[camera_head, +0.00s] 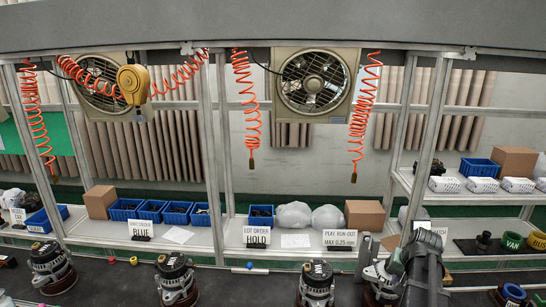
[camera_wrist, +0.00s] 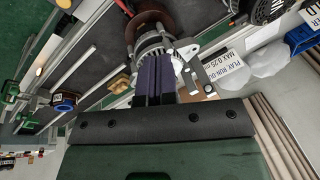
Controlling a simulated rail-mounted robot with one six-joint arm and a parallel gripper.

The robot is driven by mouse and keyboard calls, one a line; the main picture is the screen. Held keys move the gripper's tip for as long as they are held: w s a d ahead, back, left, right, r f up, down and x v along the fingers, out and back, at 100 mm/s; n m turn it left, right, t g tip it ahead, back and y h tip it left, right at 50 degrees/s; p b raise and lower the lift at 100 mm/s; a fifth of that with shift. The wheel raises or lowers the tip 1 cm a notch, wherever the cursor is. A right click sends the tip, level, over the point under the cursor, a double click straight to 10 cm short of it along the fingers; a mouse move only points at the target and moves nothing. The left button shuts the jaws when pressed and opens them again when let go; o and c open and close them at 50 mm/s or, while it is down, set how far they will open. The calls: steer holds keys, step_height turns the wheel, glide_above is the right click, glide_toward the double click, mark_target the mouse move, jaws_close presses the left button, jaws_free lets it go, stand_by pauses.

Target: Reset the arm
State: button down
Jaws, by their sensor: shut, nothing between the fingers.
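My gripper shows in the wrist view (camera_wrist: 153,62) as two dark fingers side by side, shut with nothing between them. In the head view my dark arm end (camera_head: 422,262) is at the lower right, above the bench. An alternator (camera_wrist: 150,40) with a metal body and a brownish round part lies just beyond the fingertips in the wrist view. The fingers partly cover it, and I cannot tell whether they touch it. In the head view this alternator (camera_head: 376,274) is partly hidden by my arm.
Several more alternators stand along the dark bench, including one at left (camera_head: 50,266) and one near the middle (camera_head: 317,285). Blue bins (camera_head: 178,213), boxes and signs fill the shelf behind. Orange coiled hoses (camera_head: 246,100) hang above.

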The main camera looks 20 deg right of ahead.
steer(key=a+f+n+g+b, duration=0.1)
steer(key=a+f+n+b, duration=0.1)
steer(key=a, duration=1)
steer(key=s+a+f+n+g+b, duration=0.1)
steer(key=a+f+n+b, duration=0.1)
steer(key=a, duration=1)
steer(key=a+f+n+g+b, duration=0.1)
steer(key=a+f+n, duration=0.3)
steer(key=a, duration=0.9)
steer(key=shift+s+n+b, duration=0.4)
steer(key=shift+b, duration=0.1)
